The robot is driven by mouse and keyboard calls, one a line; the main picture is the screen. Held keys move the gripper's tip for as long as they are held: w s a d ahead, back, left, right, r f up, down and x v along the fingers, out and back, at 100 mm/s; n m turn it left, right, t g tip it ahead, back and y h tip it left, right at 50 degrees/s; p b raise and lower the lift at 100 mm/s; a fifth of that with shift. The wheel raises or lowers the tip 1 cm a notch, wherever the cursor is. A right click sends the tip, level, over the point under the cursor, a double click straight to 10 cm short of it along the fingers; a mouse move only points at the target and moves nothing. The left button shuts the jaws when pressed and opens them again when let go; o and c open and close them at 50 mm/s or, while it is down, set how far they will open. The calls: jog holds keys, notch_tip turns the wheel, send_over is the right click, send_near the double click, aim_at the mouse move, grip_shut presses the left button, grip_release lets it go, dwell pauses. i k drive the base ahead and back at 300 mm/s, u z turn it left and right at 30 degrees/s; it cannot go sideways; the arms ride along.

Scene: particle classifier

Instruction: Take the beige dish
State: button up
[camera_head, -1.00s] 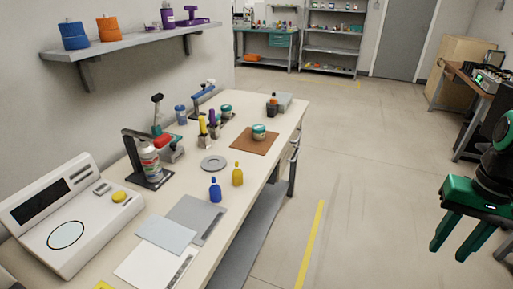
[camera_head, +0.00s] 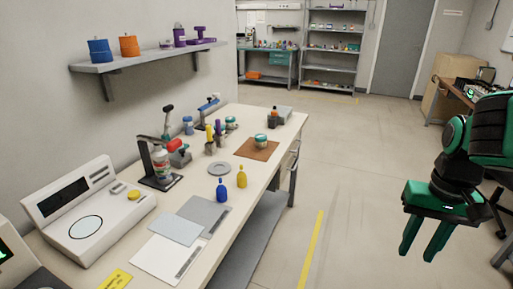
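A small round grey dish (camera_head: 219,168) lies flat on the long workbench (camera_head: 139,222), behind the blue and yellow bottles. I cannot make out a clearly beige dish; this is the only flat dish I can tell. My gripper (camera_head: 417,252) is at the right, over the floor, well away from the bench. Its two green fingers point down and stand apart, with nothing between them.
Near the dish stand a blue bottle (camera_head: 222,190), a yellow bottle (camera_head: 241,177), a jar (camera_head: 260,140) on a brown mat (camera_head: 249,154), and a black stand (camera_head: 160,181). A white device (camera_head: 92,211) fills the near left. The floor (camera_head: 345,190) between bench and gripper is clear.

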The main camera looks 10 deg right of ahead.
aim_at(259, 145)
jog(key=u, duration=0.05)
jog(key=i, duration=1)
jog(key=z, duration=0.05)
